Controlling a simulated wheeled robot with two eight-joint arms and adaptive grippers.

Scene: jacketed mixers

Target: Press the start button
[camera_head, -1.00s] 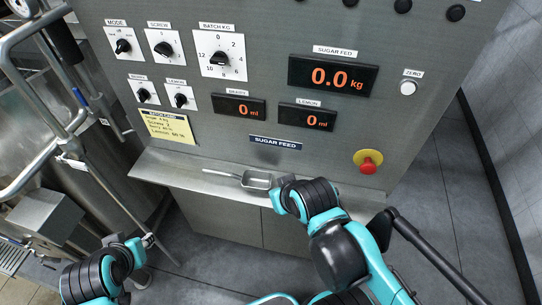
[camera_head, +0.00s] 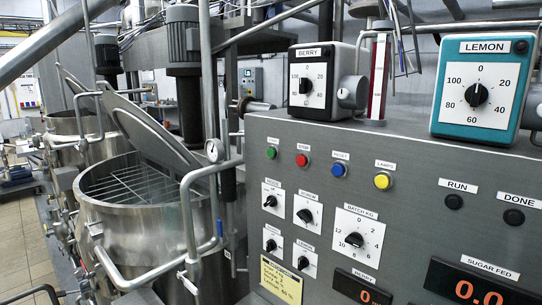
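The green button (camera_head: 272,153) is at the left end of a row of buttons on the grey control panel. Its small label above is too blurred to read surely. To its right are a red button (camera_head: 302,160), a blue button (camera_head: 338,170) labelled RESET and a yellow button (camera_head: 382,181) labelled LAMPS. No gripper touches or covers any of them. Neither of my grippers shows in this view.
Below the buttons are dial switches, including the BATCH KG dial (camera_head: 354,239), and a yellow note (camera_head: 282,280). BERRY (camera_head: 308,85) and LEMON (camera_head: 477,94) dial boxes stand above the panel. A steel mixer (camera_head: 150,225) with an open lid and pipe rails stands left.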

